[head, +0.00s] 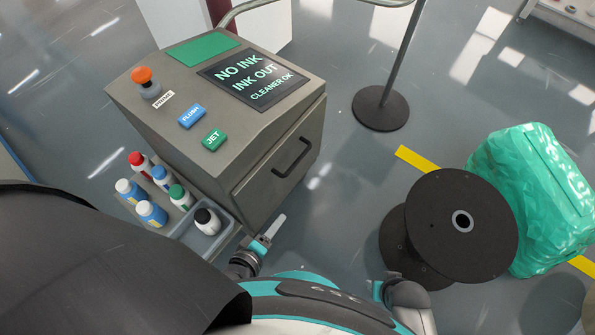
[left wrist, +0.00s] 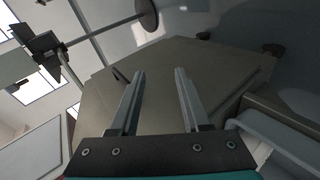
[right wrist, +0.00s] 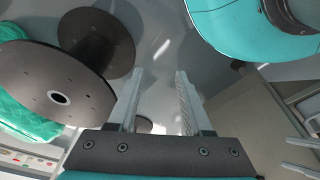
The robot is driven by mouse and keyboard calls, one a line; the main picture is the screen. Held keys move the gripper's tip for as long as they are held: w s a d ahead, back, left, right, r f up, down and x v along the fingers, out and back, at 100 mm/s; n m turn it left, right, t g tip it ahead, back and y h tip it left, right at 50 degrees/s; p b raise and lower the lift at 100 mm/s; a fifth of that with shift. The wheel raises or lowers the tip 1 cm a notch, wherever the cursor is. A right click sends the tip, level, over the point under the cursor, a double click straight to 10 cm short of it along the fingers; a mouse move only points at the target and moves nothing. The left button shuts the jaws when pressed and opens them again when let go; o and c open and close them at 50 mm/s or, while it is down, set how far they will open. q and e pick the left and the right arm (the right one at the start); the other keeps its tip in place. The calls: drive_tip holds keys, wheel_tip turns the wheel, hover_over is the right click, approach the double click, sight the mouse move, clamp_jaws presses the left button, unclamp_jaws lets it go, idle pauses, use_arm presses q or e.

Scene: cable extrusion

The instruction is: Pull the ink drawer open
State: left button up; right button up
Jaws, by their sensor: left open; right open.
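The ink drawer (head: 272,170) is the grey front on the right side of the machine cabinet (head: 215,150), and it looks shut. Its dark bar handle (head: 293,157) is in plain view. My left gripper (head: 272,232) is open and empty, below the drawer and apart from the handle.
Several ink and cleaner bottles (head: 152,213) stand in a grey tray at the cabinet's left. A black cable reel (head: 440,225) and a green wrapped bundle (head: 535,195) stand at the right. A post with a round base (head: 380,108) stands behind.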

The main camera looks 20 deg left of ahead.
use_arm(q)
drive_tip(key=w+r+n+t+y+b, duration=0.1)
drive_tip(key=w+r+n+t+b, duration=0.1)
drive_tip(key=w+n+t+b, duration=0.45)
drive_tip(key=n+g+b, duration=0.2)
drive_tip(key=n+b, duration=0.2)
approach(296, 161)
drive_tip(key=shift+y, duration=0.4)
drive_tip(key=x, duration=0.8)
drive_tip(key=shift+d+f, duration=0.25)
drive_tip(key=shift+f, duration=0.15)
drive_tip(key=shift+x, duration=0.95)
use_arm(e)
drive_tip(key=w+r+t, duration=0.2)
drive_tip(key=w+r, duration=0.3)
drive_tip(key=r, duration=0.7)
drive_tip(key=shift+a+r, duration=0.25)
drive_tip(key=shift+a, duration=0.15)
drive_tip(key=shift+w, duration=0.1)
use_arm(q)
clamp_jaws()
